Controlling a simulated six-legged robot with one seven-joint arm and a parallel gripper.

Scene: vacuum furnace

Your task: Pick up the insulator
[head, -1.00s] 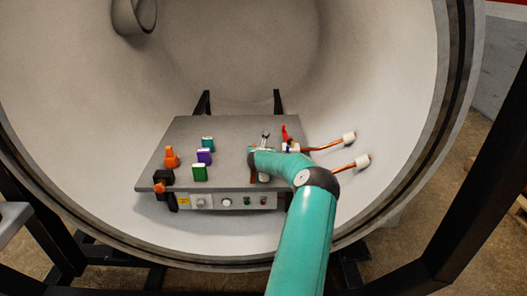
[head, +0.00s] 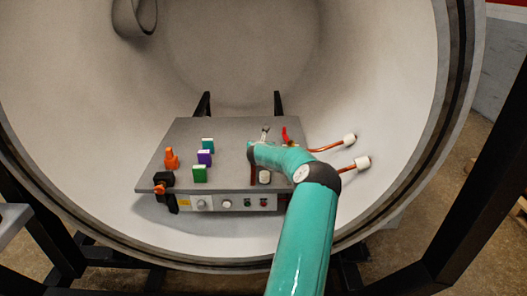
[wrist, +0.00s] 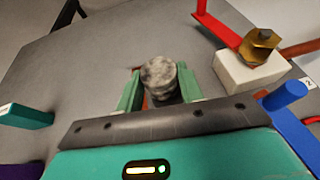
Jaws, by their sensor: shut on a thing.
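The insulator (wrist: 159,77) shows in the wrist view as a short, mottled grey-white cylinder with its round end toward the camera. My gripper (wrist: 158,92) has its two green fingers on either side of it and is shut on it. The lower part of the insulator is hidden behind the gripper body. In the head view my teal arm reaches over the right part of the grey table (head: 225,130) and hides most of the gripper. I cannot tell from these frames whether the insulator is clear of the table.
A white block with a brass nut (wrist: 257,62) stands close on the right, beside a red lever (head: 286,135). Copper rods with white ends (head: 349,140) stick out right. Teal, purple and green blocks (head: 200,174) and orange items (head: 171,159) stand left. The table's middle is clear.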

